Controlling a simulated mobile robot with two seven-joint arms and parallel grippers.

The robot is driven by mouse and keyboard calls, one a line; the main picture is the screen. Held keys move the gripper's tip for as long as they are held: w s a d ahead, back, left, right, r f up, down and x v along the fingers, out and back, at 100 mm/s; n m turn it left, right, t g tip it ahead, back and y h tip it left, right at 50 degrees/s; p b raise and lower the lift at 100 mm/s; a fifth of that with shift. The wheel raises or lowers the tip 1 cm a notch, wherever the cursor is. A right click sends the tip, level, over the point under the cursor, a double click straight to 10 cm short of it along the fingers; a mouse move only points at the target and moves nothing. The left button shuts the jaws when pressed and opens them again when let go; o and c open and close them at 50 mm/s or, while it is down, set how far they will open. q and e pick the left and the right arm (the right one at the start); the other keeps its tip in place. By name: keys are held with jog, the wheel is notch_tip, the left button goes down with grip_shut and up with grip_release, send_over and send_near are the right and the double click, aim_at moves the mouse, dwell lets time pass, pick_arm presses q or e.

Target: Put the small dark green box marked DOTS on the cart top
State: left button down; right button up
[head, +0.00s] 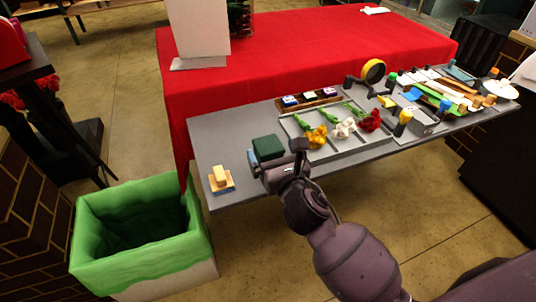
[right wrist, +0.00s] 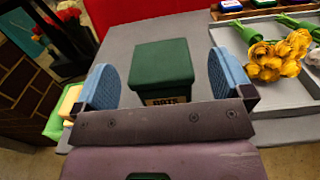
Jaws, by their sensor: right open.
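The small dark green box (head: 268,146) stands on the grey worktop (head: 212,139) near its left end. In the right wrist view the box (right wrist: 163,62) shows its lid and a label, partly cut off by my gripper, that seems to read DOTS. My right gripper (head: 277,161) is open at the box's near side. In the right wrist view its two blue finger pads (right wrist: 165,82) stand left and right of the box, with gaps on both sides. My left gripper is not in view. I cannot tell which surface is the cart top.
A sponge-like yellow block (head: 220,174) lies left of the box. A tray with yellow, white and red flowers (head: 342,129) lies close on the right. A green-rimmed bin (head: 98,208) stands on the floor at left. A red-covered table (head: 290,50) is behind.

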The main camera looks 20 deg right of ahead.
aim_at(268, 144)
jog(key=shift+w, duration=1.6)
jog(key=c, duration=1.1)
